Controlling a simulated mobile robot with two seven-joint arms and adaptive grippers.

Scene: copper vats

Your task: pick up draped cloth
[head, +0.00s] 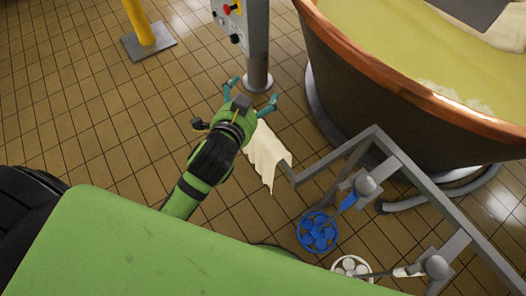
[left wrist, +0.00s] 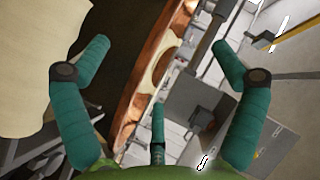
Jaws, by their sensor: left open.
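The cream draped cloth (head: 267,158) hangs at the left end of a grey metal rail (head: 345,150) in the head view. A large cream surface, which looks like the same cloth (left wrist: 38,65), fills the upper left of the left wrist view. My left gripper (head: 254,93) is open and empty, with its teal fingers spread. In the head view it appears just above and left of the cloth, and my left wrist overlaps the cloth's upper left edge. The open fingers also show in the left wrist view (left wrist: 161,48), with the cloth outside them. My right gripper is in neither view.
A copper-rimmed vat (head: 400,85) of yellowish liquid stands at the upper right. A control post (head: 257,72) stands close beyond my left gripper. A blue tool head (head: 318,232) and a white one (head: 350,267) are by the rail. Tiled floor at the left is clear around a yellow post (head: 140,25).

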